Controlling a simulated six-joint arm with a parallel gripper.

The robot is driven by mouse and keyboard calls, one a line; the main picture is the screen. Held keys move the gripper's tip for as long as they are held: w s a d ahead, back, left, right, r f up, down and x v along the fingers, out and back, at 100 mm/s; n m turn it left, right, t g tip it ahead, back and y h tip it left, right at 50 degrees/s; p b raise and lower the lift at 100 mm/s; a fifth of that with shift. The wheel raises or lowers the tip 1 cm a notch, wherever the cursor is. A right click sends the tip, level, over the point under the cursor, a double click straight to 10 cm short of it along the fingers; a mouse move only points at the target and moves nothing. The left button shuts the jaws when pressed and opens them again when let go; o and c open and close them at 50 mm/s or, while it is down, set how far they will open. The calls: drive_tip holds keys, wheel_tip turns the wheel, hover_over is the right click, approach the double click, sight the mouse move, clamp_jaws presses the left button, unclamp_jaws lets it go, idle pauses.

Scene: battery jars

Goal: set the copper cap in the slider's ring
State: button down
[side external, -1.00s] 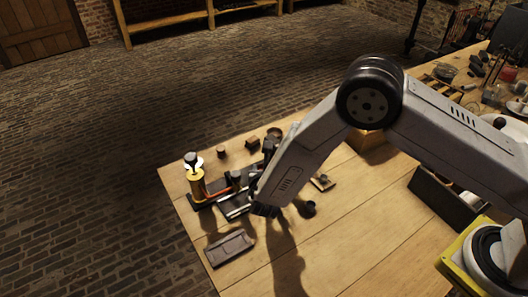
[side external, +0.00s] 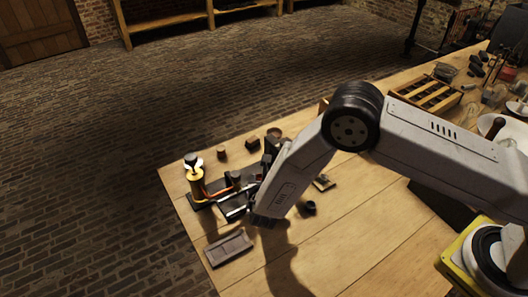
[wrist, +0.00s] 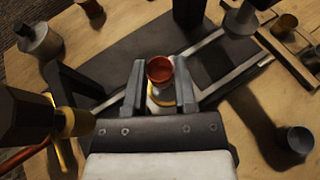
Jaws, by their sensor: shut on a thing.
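In the wrist view my gripper (wrist: 161,82) has its two grey fingers on either side of a small copper cap (wrist: 160,69), shut on it. The cap's reddish hollow opening faces the camera. Just below it in the picture, between the fingers, is a pale part with a yellow band (wrist: 161,98); I cannot tell whether it is the slider's ring or whether the cap touches it. Pale rails (wrist: 215,44) run diagonally over a dark base (wrist: 120,52). In the side view my arm mostly hides the gripper and the cap; the rail apparatus (side external: 236,208) lies beside them.
A brass cylinder with a dark knob (side external: 196,183) stands left of the rails. A grey tray (side external: 228,248) lies at the near table edge. Dark pots (side external: 222,153) stand behind, and a small dark cup (side external: 309,208) stands right.

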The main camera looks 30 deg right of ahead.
drive_tip(key=shift+s+f, duration=0.35)
drive_tip(key=shift+s, duration=0.2)
drive_tip(key=shift+s+f, duration=0.3)
drive_tip(key=shift+s, duration=0.2)
idle(0.9)
drive_tip(key=shift+d+r, duration=0.15)
drive_tip(key=shift+r, duration=0.4)
idle(0.3)
drive_tip(key=shift+r, duration=0.1)
drive_tip(key=shift+w+r, duration=0.15)
drive_tip(key=shift+r, duration=0.15)
drive_tip(key=shift+w+r, duration=0.1)
idle(0.4)
drive_tip(key=shift+w, duration=0.5)
idle(0.5)
drive_tip(key=shift+s+f, duration=0.1)
drive_tip(key=shift+f, duration=0.55)
idle(0.6)
drive_tip(key=shift+r, duration=0.4)
drive_tip(key=shift+r, duration=0.35)
